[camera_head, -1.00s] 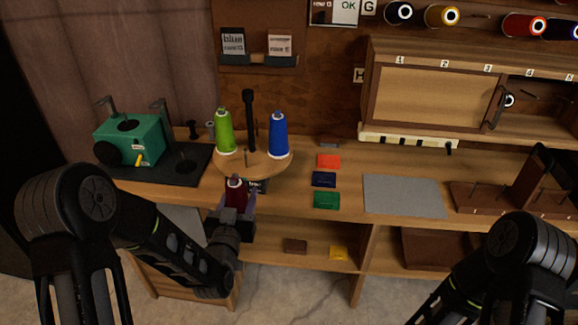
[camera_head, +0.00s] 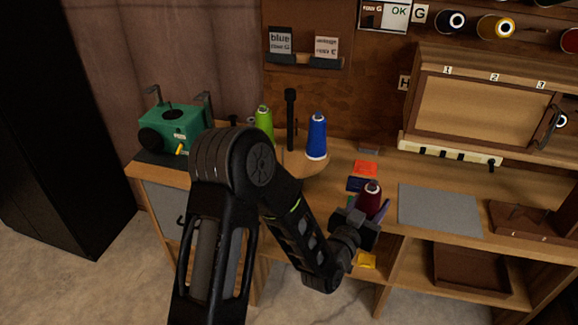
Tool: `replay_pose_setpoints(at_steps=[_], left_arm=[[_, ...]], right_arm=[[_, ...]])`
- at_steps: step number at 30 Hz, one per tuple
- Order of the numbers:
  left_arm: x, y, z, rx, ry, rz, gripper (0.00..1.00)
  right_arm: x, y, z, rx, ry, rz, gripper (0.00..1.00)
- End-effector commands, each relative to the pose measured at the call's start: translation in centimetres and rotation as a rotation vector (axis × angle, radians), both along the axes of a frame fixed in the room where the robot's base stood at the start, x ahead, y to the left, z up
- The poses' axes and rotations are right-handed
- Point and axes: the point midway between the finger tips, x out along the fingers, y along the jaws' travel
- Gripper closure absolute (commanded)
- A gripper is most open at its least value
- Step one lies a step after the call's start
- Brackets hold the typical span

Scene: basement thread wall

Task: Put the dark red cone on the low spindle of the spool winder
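The dark red cone (camera_head: 371,194) is upright in my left gripper (camera_head: 369,208), its white tip showing on top. The fingers are closed on its sides, in front of the bench's front part and left of the grey mat. The green machine (camera_head: 182,127), which looks like the spool winder, stands at the far left of the bench. It has a black wheel, a yellow lever and a dark base (camera_head: 150,157). My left arm hides the right part of that base, so its low spindle does not show. My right gripper is out of view.
The grey mat (camera_head: 438,208) is clear. A brown rack (camera_head: 535,220) stands at right.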

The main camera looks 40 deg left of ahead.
Motion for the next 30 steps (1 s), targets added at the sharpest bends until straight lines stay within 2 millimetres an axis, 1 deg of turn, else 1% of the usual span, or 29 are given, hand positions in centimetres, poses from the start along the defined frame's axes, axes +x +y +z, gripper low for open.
replay_pose_setpoints(at_steps=[5,8,11,14,17,20,21,23,24,27,30], left_arm=[[0.1,0.4,0.1,0.0,-0.002,0.007,0.99],[0.3,1.5,0.3,0.001,-0.005,0.027,0.99],[0.8,3.3,0.7,0.002,-0.006,0.057,0.99],[1.3,5.9,1.3,0.002,-0.006,0.1,0.99],[2.2,9.3,2.5,0.002,-0.008,0.151,0.99],[3.0,13.4,4.4,0.002,-0.012,0.207,0.99],[3.3,15.2,5.2,0.001,-0.011,0.228,0.99],[3.6,17.7,6.5,0.0,-0.012,0.258,0.99],[3.8,19.3,7.5,-0.001,-0.013,0.275,0.99],[4.0,22.9,9.7,-0.001,-0.011,0.309,0.99],[4.1,25.6,11.5,-0.001,-0.009,0.331,0.99]], right_arm=[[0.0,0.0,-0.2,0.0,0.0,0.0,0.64],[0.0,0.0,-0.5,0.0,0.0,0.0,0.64],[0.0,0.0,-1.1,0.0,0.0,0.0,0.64],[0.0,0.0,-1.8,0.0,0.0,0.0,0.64],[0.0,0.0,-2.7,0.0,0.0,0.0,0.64],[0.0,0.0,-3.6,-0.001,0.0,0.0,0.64],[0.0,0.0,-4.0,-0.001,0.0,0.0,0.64],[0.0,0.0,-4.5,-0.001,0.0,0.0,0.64],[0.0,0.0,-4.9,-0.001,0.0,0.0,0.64],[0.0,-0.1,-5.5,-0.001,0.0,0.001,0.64],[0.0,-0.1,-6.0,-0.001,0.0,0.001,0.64]])
